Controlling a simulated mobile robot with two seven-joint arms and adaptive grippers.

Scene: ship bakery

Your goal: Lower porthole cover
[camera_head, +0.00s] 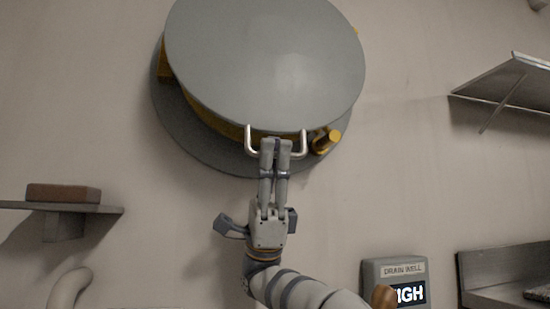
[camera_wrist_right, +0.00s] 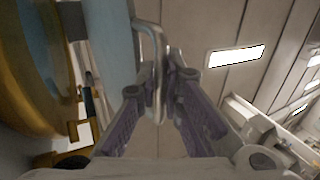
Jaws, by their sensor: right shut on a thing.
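The porthole cover (camera_head: 265,65) is a large round grey disc on the wall in the head view. It stands tilted out from the wall at its lower side, over a brass ring and a grey round backing. A silver U-shaped handle (camera_head: 303,143) sits at its lower edge. My right gripper (camera_head: 276,146) reaches up from below and is shut on the handle bar. In the right wrist view the handle (camera_wrist_right: 158,45) runs between the two fingers, with the brass porthole ring (camera_wrist_right: 25,90) at the left. My left gripper is not in view.
A brass knob (camera_head: 326,140) juts out right of the handle. A shelf with a brown block (camera_head: 63,193) is at the left. A grey shelf (camera_head: 515,82) is at the upper right. A sign box (camera_head: 396,272) and another ledge (camera_head: 505,275) are at the lower right.

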